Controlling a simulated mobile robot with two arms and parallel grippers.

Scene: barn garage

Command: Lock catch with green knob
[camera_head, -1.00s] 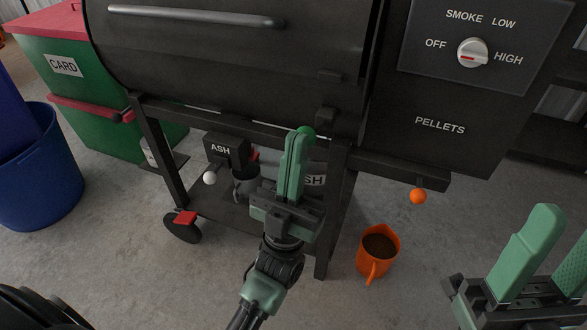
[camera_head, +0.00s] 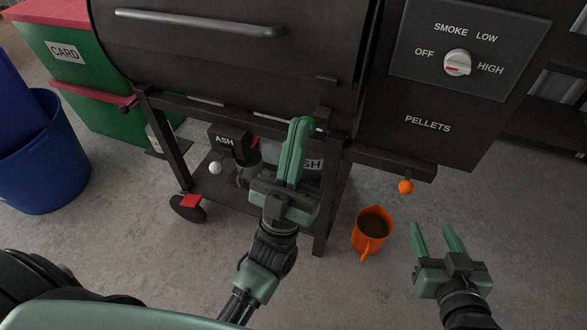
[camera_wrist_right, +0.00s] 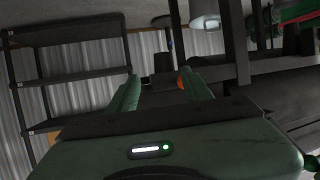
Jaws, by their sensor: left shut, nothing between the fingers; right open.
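A black grill stands ahead, with a crossbar (camera_head: 385,162) along its front. The green knob shows only as a sliver, if at all, behind the tip of my left gripper (camera_head: 301,122), so I cannot tell its catch's position. My left gripper is shut and empty, pointing up at the crossbar; whether it touches the knob is unclear. My right gripper (camera_head: 432,228) is open and empty, low at the right, below the orange knob (camera_head: 405,187). In the right wrist view its open fingers (camera_wrist_right: 160,78) show, with the orange knob (camera_wrist_right: 181,84) beyond the right finger.
A white knob (camera_head: 215,168) hangs by the ASH box (camera_head: 226,140). An orange jug (camera_head: 372,232) stands on the floor between my grippers. The control panel (camera_head: 425,55) is at the upper right. A blue bin (camera_head: 45,160) and green CARD bin (camera_head: 100,125) stand left.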

